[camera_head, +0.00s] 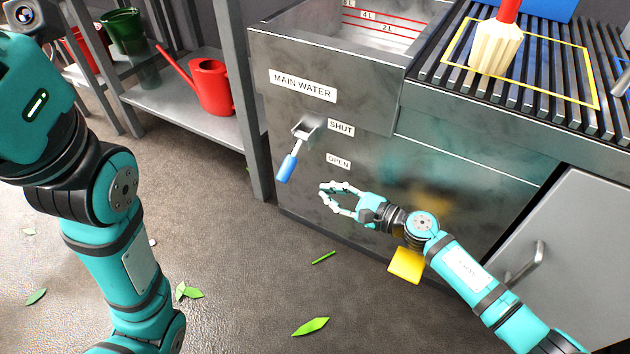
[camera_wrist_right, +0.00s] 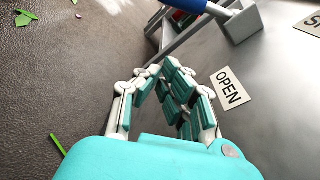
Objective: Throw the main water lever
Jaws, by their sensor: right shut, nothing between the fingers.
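The main water lever has a blue handle (camera_head: 287,167) on a pale metal mount on the front of the steel counter (camera_head: 370,90). The handle sticks out and slants down to the left, its grip about level with the OPEN label (camera_head: 338,161). The SHUT label (camera_head: 341,128) is beside the mount. In the right wrist view the blue handle (camera_wrist_right: 188,5) is partly cut off at the top. My right gripper (camera_head: 326,198) is shut and empty, below and right of the handle, apart from it. My left gripper is out of view.
A shelf with a red watering can (camera_head: 210,88) stands left of the counter, its post close to the lever. A cabinet door handle (camera_head: 527,265) is at the right. A yellow piece (camera_head: 406,265) lies below my right arm. Leaves (camera_head: 311,327) lie on the floor.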

